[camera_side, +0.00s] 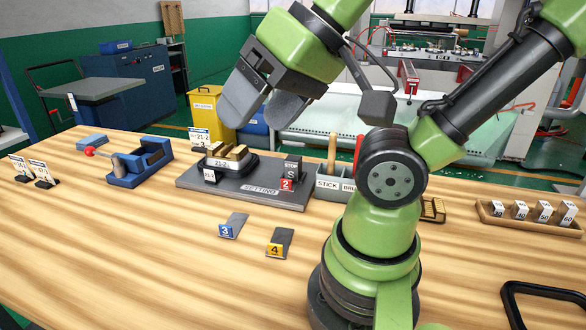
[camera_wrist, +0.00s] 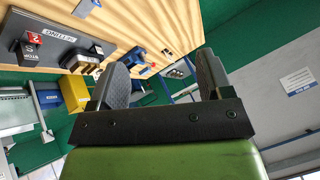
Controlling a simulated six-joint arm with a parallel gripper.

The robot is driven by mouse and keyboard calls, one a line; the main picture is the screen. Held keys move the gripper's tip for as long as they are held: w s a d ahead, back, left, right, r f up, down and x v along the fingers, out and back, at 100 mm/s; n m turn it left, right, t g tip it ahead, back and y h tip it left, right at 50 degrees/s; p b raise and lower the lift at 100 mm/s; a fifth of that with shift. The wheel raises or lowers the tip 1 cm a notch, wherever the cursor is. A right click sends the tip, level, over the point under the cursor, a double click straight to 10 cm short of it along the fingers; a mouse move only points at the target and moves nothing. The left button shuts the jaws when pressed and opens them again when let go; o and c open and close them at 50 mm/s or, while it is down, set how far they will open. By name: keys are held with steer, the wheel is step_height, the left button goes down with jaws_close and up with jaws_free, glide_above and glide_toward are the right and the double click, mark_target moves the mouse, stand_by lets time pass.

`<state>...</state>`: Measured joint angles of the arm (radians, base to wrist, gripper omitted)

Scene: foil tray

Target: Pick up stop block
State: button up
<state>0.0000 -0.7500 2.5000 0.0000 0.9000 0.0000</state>
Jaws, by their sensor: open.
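The stop block (camera_side: 292,166) is a small dark grey block marked STOP and S. It stands at the right part of the dark setting plate (camera_side: 245,194), behind a red tag numbered 2 (camera_side: 287,184). In the wrist view it shows near the left edge (camera_wrist: 28,49), with the plate (camera_wrist: 62,22) beside it. My gripper (camera_side: 252,118) is open and empty, above and behind the left part of the plate, well clear of the block. Both fingers show in the wrist view (camera_wrist: 165,78), with nothing between them.
Loose plates tagged 3 (camera_side: 233,225) and 4 (camera_side: 280,242) lie in front. A blue clamp fixture (camera_side: 139,163) is at left. The front left table is clear.

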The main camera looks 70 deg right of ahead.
steer(key=shift+w, duration=0.1)
steer(key=w+d+f+m+g+h, duration=0.1)
steer(key=w+d+m+g, duration=0.1)
steer(key=w+d+m, duration=0.55)
steer(key=w+d+f+m+g+h, duration=0.2)
steer(key=w+d+m, duration=0.2)
steer(key=d+m, duration=0.6)
steer(key=s+d+f+m+g, duration=0.1)
steer(key=d+f+m, duration=0.3)
steer(key=d, duration=0.1)
steer(key=s+d+f+m+g, duration=0.1)
steer(key=d+f+m, duration=0.3)
steer(key=d+m, duration=0.1)
steer(key=s+d+f+m+g+y, duration=0.1)
steer(key=s+d+f+m, duration=0.1)
steer(key=d+f+m, duration=0.2)
steer(key=shift+d+f+m, duration=0.15)
steer(key=shift+d+m, duration=0.1)
steer(key=shift+d, duration=0.6)
steer(key=shift+d+f+m, duration=0.1)
steer(key=shift+d+m, duration=0.1)
steer(key=shift+d, duration=0.6)
glide_above(293, 158)
steer(key=shift+m, duration=0.3)
step_height(293, 158, down, 4)
steer(key=shift+f, duration=0.25)
step_height(293, 158, down, 6)
steer(key=shift+f, duration=0.1)
steer(key=shift+d, duration=0.1)
jaws_close()
